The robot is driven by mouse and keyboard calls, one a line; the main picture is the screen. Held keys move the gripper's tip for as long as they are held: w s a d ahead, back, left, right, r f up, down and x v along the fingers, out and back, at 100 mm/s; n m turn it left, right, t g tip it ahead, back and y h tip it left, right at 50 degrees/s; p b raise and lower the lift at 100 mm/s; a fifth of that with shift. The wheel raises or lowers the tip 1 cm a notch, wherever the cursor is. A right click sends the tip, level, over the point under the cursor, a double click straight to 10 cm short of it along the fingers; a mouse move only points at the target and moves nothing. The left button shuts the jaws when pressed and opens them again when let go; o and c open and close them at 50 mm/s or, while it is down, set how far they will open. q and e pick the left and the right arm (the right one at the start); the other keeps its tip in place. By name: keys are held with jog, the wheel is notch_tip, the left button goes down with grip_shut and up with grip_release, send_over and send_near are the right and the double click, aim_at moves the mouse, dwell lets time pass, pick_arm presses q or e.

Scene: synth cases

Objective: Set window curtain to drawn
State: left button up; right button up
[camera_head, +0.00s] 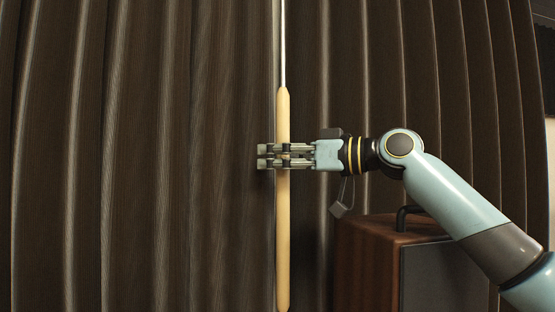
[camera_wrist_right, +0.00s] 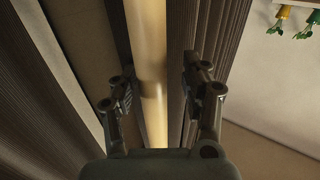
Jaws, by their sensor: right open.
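The dark brown pleated curtain (camera_head: 150,150) fills most of the head view, in two parts on either side of a narrow gap near the middle. A pale wooden wand (camera_head: 283,230) hangs upright from a thin rod in front of that gap. My right gripper (camera_head: 272,155) reaches in from the right at the wand's mid-height, its fingers level with the wand. In the right wrist view the wand (camera_wrist_right: 150,60) runs between the two open fingers (camera_wrist_right: 160,90), apart from the right finger; contact with the left finger is unclear. My left gripper is not in view.
A brown wooden cabinet or box (camera_head: 370,260) with a dark handle stands at lower right, below my right arm. A pale wall (camera_wrist_right: 270,60) and small green and yellow items (camera_wrist_right: 290,18) show in the right wrist view.

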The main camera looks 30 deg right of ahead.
jog(key=shift+s+d, duration=0.45)
jog(key=shift+s, duration=0.05)
jog(key=v, duration=0.6)
dwell(0.4)
